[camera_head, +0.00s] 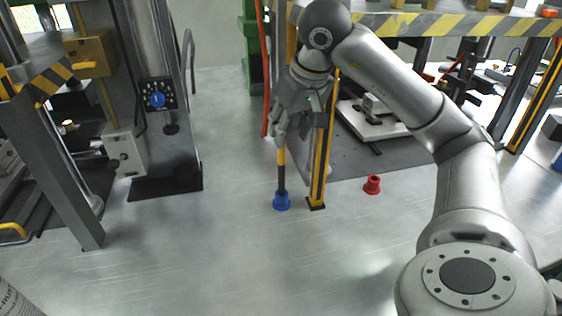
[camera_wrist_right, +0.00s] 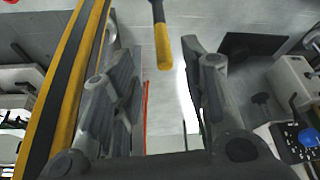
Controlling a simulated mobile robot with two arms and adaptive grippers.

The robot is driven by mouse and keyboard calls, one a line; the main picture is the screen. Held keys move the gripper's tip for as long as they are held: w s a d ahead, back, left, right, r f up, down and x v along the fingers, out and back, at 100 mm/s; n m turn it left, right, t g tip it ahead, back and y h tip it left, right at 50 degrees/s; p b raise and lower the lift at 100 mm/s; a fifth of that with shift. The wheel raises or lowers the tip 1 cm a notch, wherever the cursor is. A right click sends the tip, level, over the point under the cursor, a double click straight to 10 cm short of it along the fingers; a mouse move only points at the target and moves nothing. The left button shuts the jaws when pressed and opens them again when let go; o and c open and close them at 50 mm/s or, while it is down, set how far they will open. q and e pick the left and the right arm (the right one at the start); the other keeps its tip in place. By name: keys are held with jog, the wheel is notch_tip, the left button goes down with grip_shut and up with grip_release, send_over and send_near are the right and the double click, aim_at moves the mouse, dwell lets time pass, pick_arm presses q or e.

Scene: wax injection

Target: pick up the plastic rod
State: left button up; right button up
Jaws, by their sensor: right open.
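The plastic rod (camera_head: 281,167), black with a yellow upper part, stands upright with its lower end in a small blue holder (camera_head: 281,202) on the floor. My right gripper (camera_head: 278,130) is at the rod's upper end, beside a yellow-black post. In the right wrist view the gripper (camera_wrist_right: 157,75) is open, with a finger on each side. The rod's yellow end (camera_wrist_right: 162,45) shows in the gap between the fingers, apart from both. Its holder is out of that view. My left gripper is not in view.
The yellow-black post (camera_head: 321,160) stands close to the right of the rod; it also runs along the left finger in the wrist view (camera_wrist_right: 68,85). A red holder (camera_head: 372,184) sits on the floor to the right. A grey machine (camera_head: 165,120) stands left. Floor in front is clear.

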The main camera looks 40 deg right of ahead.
aim_at(279, 155)
jog(key=a+x, duration=0.1)
jog(key=x, duration=0.9)
jog(key=shift+w+d+f, duration=0.15)
jog(key=shift+w+d, duration=0.2)
jog(key=shift+d, duration=0.05)
grip_shut()
